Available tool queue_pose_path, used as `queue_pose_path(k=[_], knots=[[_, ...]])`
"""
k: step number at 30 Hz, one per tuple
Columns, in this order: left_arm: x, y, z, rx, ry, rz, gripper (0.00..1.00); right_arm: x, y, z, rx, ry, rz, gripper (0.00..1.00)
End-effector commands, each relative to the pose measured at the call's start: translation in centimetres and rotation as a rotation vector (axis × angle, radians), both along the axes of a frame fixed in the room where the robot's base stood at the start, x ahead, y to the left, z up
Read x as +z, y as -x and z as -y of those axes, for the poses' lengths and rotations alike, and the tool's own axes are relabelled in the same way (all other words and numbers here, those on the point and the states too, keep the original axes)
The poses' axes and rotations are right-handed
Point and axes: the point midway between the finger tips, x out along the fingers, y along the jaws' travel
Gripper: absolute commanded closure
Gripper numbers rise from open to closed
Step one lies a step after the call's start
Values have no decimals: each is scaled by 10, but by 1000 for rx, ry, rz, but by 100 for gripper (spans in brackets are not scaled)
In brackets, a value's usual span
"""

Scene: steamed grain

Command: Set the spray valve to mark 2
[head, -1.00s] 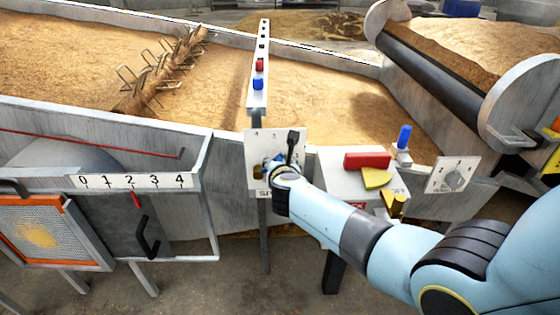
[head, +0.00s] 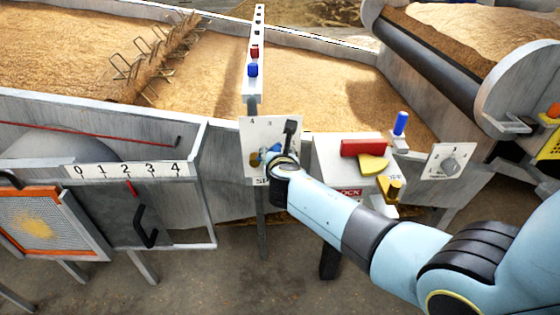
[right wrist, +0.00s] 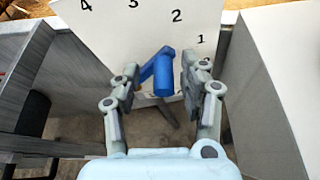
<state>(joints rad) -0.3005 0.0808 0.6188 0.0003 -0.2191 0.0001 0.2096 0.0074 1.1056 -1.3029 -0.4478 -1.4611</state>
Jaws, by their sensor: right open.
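The spray valve is a white plate (head: 257,132) with numbers, in the middle of the head view, partly hidden by my right gripper. In the right wrist view the plate (right wrist: 110,35) shows marks 4, 3, 2 and 1 from left to right in an arc. Its blue handle (right wrist: 163,84) has a short arm slanting up to the right, with a knob towards the camera. Which mark it points to I cannot tell exactly. My right gripper (right wrist: 158,75) is open, with a finger on each side of the handle and gaps visible. My left gripper is out of view.
Right of the plate stands a white box with a red block (head: 363,147) and yellow pieces (head: 373,164). A blue peg (head: 401,123) and another dial plate (head: 446,161) are farther right. A post with red and blue buttons (head: 253,70) rises behind. A 0-to-4 scale (head: 128,170) is left.

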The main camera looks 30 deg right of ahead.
Motion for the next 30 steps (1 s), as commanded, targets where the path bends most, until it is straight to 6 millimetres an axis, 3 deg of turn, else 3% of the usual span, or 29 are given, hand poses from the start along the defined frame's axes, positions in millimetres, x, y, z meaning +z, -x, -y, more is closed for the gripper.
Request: queue_pose_path(k=[9, 15, 26, 30], knots=[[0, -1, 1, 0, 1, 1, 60, 23, 56, -27, -1, -3, -3, 56], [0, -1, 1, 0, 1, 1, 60, 34, 81, -39, -2, -1, -4, 56], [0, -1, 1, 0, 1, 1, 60, 38, 88, -42, -1, 1, -4, 56], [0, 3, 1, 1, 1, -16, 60, 38, 88, -42, -9, -12, 3, 71]])
